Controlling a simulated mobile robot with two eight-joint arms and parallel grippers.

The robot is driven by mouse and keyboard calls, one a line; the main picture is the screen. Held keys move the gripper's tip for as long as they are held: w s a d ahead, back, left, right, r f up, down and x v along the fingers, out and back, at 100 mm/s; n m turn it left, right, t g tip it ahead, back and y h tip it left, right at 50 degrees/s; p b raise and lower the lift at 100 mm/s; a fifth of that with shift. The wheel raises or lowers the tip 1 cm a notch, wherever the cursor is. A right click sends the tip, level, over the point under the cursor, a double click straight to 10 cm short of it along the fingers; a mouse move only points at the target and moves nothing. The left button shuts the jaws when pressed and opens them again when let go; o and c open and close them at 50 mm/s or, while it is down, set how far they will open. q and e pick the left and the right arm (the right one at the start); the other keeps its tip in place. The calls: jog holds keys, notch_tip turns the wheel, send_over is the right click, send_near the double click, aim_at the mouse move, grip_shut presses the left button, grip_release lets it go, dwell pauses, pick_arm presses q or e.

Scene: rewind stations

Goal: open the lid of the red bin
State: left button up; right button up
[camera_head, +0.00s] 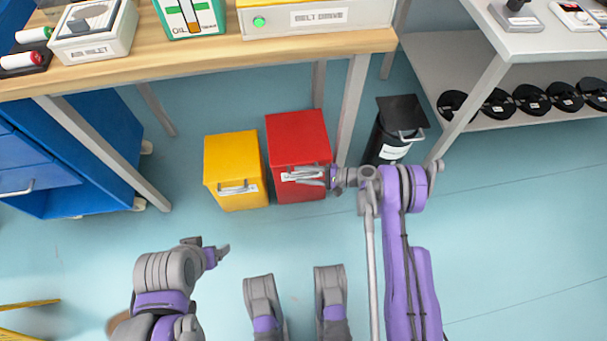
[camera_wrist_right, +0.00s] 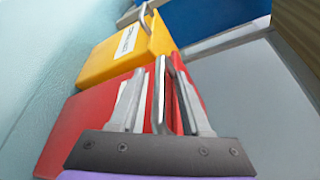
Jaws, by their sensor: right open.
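The red bin (camera_head: 298,140) stands on the floor under the wooden bench, right of the yellow bin. Its lid looks shut. The red bin (camera_wrist_right: 78,118) also shows in the right wrist view. My right gripper (camera_head: 302,175) is open at the bin's front, by the lid handle. In the right wrist view my right gripper's fingers (camera_wrist_right: 160,95) stand apart close to the red surface, with a grey bar, likely the handle, between them. Contact cannot be told. My left gripper (camera_head: 220,253) is low, left of centre, away from the bins; its jaws are unclear.
The yellow bin (camera_head: 233,160) stands just left of the red bin. A black bin (camera_head: 393,140) stands to the right, past a bench leg. The wooden bench (camera_head: 240,56) overhangs behind. A blue cabinet (camera_head: 105,145) is at left. The floor in front is clear.

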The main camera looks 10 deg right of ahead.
grip_shut()
dwell(1.3)
